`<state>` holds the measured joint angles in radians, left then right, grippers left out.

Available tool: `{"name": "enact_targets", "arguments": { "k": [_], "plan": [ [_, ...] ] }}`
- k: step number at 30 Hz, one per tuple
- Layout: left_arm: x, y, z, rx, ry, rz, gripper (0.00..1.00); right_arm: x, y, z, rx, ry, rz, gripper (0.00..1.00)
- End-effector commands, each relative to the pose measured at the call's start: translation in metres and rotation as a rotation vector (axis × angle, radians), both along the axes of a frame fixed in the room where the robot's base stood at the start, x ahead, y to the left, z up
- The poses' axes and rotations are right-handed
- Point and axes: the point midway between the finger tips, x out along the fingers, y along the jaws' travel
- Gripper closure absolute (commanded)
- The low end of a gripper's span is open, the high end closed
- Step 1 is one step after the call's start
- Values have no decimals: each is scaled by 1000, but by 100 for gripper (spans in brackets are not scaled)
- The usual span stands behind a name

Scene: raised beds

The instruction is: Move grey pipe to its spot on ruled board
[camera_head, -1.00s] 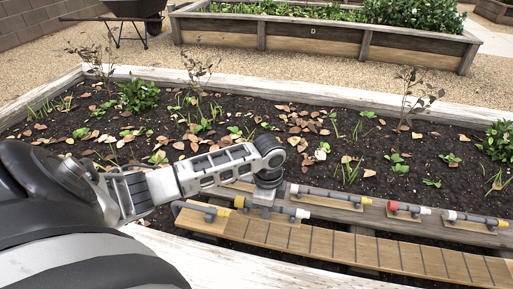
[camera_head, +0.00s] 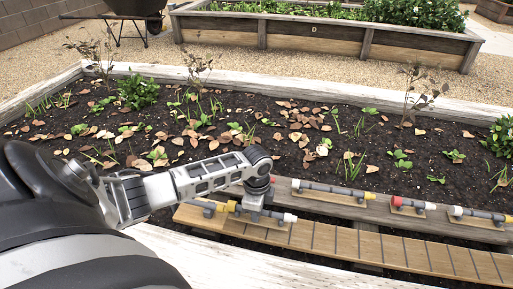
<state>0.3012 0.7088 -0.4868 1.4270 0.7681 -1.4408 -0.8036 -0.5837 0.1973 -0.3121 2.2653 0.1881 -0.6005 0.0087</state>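A grey pipe (camera_head: 270,212) with a yellow left end and a white right end lies under my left gripper (camera_head: 254,213). The gripper seems shut around its middle; the fingers are small and partly hidden. The pipe is just over the ruled board (camera_head: 345,240), a long tan plank with dark cross lines; I cannot tell whether it touches. Another grey pipe (camera_head: 205,205) sits at the board's left end, close to the yellow end of the held one. My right gripper is not in view.
On the grey plank behind, a grey pipe with white and yellow ends (camera_head: 330,190), a red-ended pipe (camera_head: 407,204) and another grey pipe (camera_head: 482,215) rest on small wooden bases. Soil with plants and leaves (camera_head: 270,125) lies beyond. The board's right part is clear.

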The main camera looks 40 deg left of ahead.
Motion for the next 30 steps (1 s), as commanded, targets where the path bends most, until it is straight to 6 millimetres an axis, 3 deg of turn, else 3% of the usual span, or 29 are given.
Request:
{"name": "enact_targets", "arguments": {
  "k": [12,13,15,25,30],
  "plan": [
    [0,0,-10,0,-1,-1,100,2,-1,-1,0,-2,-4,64],
    [0,0,-10,0,0,-1,76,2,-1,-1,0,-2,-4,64],
    [0,0,-10,0,0,-1,63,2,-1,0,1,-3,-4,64],
    [0,0,-6,0,-1,-1,63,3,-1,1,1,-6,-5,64],
    [1,0,21,1,-3,-1,63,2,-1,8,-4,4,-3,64]
  ]
}}
